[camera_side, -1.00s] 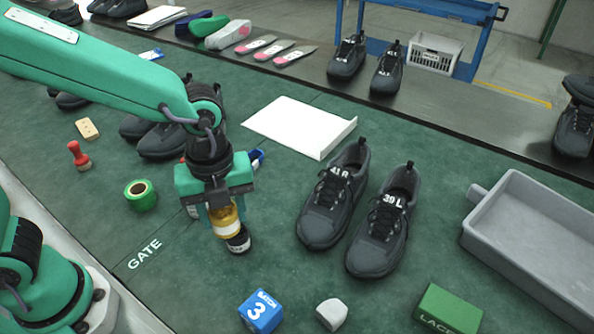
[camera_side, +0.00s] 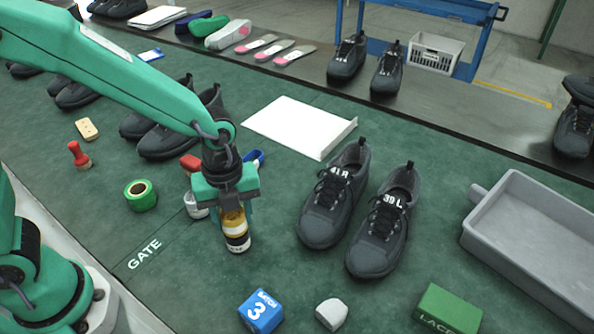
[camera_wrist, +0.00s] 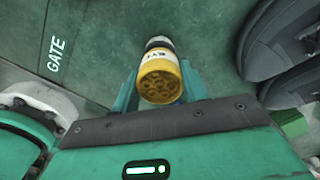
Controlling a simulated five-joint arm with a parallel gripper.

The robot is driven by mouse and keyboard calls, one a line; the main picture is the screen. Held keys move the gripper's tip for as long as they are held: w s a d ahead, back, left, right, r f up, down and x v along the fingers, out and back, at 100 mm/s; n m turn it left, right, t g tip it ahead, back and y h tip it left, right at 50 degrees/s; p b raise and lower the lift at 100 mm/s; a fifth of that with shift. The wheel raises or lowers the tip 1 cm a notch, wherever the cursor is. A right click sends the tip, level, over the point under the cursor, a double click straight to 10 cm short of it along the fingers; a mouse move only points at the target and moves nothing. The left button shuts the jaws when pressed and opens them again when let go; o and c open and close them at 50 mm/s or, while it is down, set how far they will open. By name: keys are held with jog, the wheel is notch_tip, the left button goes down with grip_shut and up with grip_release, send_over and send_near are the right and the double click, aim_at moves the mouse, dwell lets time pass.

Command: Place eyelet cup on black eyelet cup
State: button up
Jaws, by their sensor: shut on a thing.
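The yellow eyelet cup (camera_side: 232,217) has a pale label band. My gripper (camera_side: 225,205) is shut on it from above, its teal fingers on either side. The black eyelet cup (camera_side: 238,247) shows directly below the yellow one, on the green mat. In the side view the two look lined up, and I cannot tell whether they touch. In the wrist view the yellow cup (camera_wrist: 160,80) is between the fingers with its holed end facing the camera. The black cup (camera_wrist: 158,42) is mostly hidden behind it.
Grey shoes (camera_side: 333,205) stand to the right of the cups. A grey-white object (camera_side: 195,207) and a green tape roll (camera_side: 141,195) lie to the left. A blue box (camera_side: 261,310) and a pale block (camera_side: 332,313) are in front. A grey tray (camera_side: 480,228) is at right.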

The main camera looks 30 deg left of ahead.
jog(key=shift+f, duration=0.3)
jog(key=shift+f, duration=0.15)
jog(key=o, duration=1.1)
jog(key=shift+c, duration=0.2)
jog(key=shift+r, duration=0.2)
notch_tip(320, 180, up, 12)
